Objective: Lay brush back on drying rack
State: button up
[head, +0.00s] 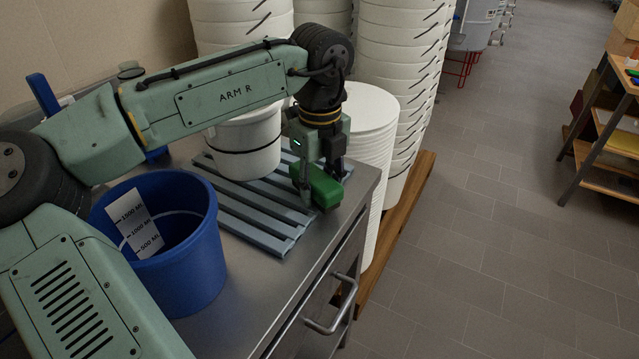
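The brush (325,188) has a green block-shaped body and is at the right end of the drying rack, near the table's right edge. My gripper (322,180) points down over it, with a finger on either side of the green body, and looks shut on it. The drying rack (262,238) is a grey slatted frame lying on the steel table. I cannot tell whether the brush touches the slats. Its underside and part of its top are hidden.
A white bucket (247,150) stands on the rack's back part. A blue bucket (185,275) with volume marks stands at the front left. Tall stacks of white tubs (400,60) stand behind the table. A drawer handle (335,308) sticks out below.

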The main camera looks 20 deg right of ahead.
aim_at(320, 179)
jog(key=o, duration=0.4)
jog(key=shift+r, duration=0.1)
notch_tip(320, 179, up, 12)
jog(key=shift+r+b, duration=0.1)
jog(key=shift+b, duration=0.4)
